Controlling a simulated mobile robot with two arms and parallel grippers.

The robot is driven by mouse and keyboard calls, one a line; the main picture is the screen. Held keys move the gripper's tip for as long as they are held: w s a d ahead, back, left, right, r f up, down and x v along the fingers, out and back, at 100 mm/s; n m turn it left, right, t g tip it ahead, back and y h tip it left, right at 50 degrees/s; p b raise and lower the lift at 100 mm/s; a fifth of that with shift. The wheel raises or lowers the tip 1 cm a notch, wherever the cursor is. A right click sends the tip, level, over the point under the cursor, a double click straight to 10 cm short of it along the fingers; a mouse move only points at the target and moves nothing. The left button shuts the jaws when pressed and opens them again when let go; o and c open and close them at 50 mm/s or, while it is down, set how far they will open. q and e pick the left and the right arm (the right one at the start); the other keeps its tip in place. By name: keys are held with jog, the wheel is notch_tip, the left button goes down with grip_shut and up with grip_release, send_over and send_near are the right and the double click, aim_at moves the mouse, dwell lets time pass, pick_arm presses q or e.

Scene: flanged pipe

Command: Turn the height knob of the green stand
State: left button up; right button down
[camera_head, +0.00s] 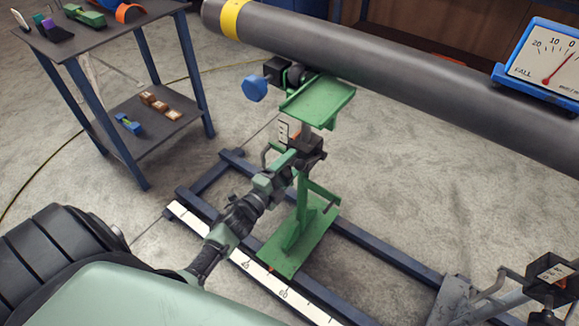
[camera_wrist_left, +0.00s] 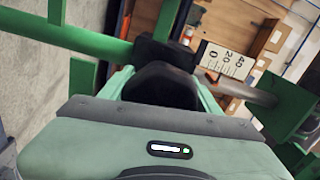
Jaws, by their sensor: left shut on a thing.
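My left gripper (camera_head: 288,168) reaches in from the lower left and is at the post beside this block. In the left wrist view a dark rounded knob (camera_wrist_left: 165,88) sits between the green fingers, and my left gripper (camera_wrist_left: 160,75) is shut on it. The knob is mostly hidden in the head view. My right gripper is not in view.
A scale plate (camera_wrist_left: 222,60) is close behind the knob. A blue knob (camera_head: 255,88) juts out left of the top plate. A grey stand (camera_head: 463,298) is at the lower right, and a level gauge (camera_head: 545,65) sits on the pipe. A cart (camera_head: 110,40) is at the upper left.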

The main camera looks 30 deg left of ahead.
aim_at(279, 178)
pick_arm(q)
jog(key=shift+f, duration=0.1)
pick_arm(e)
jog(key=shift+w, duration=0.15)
pick_arm(q)
jog(key=o, duration=1.4)
jog(key=shift+c, duration=0.2)
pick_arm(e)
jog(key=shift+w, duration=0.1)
pick_arm(q)
jog(key=shift+s, duration=0.1)
jog(key=shift+s, duration=0.3)
jog(key=s, duration=0.6)
jog(key=shift+s+a, duration=0.2)
jog(key=shift+a, duration=0.05)
jog(key=shift+s, duration=0.35)
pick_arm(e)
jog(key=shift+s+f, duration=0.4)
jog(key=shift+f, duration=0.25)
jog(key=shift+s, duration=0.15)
